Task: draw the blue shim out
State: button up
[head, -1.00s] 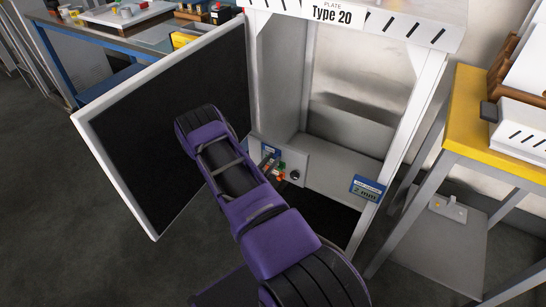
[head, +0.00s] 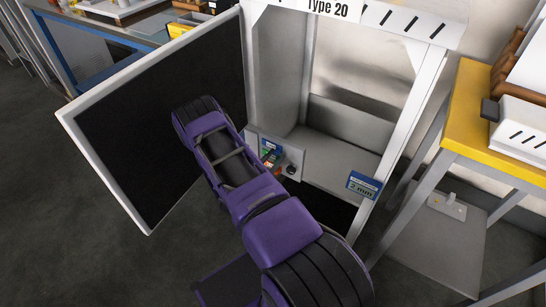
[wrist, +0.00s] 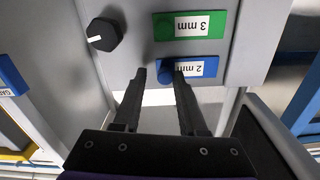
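The blue shim (wrist: 197,68) shows in the wrist view as a blue strip with an upside-down "2 mm" label and a round blue knob at its left end. It sits low on the grey dispenser front, under the green 3 mm shim (wrist: 205,24). My gripper (wrist: 159,75) is open, its two dark fingers pointing at the blue strip. The blue knob shows between the fingertips, and the right fingertip overlaps the strip's label side. I cannot tell whether either finger touches. In the head view my purple arm reaches the dispenser (head: 294,158), and the fingers are not clear.
A black knob (wrist: 103,34) stands beside the shims. A blue "2 mm" sign (head: 363,186) is on the right post of the white frame. An open dark door panel (head: 150,135) is at left. A yellow-edged bench (head: 470,110) stands at right.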

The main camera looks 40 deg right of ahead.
jog(key=shift+o, duration=1)
jog(key=shift+w, duration=0.1)
jog(key=shift+a, duration=0.15)
jog(key=v, duration=1.7)
jog(key=shift+p, duration=0.4)
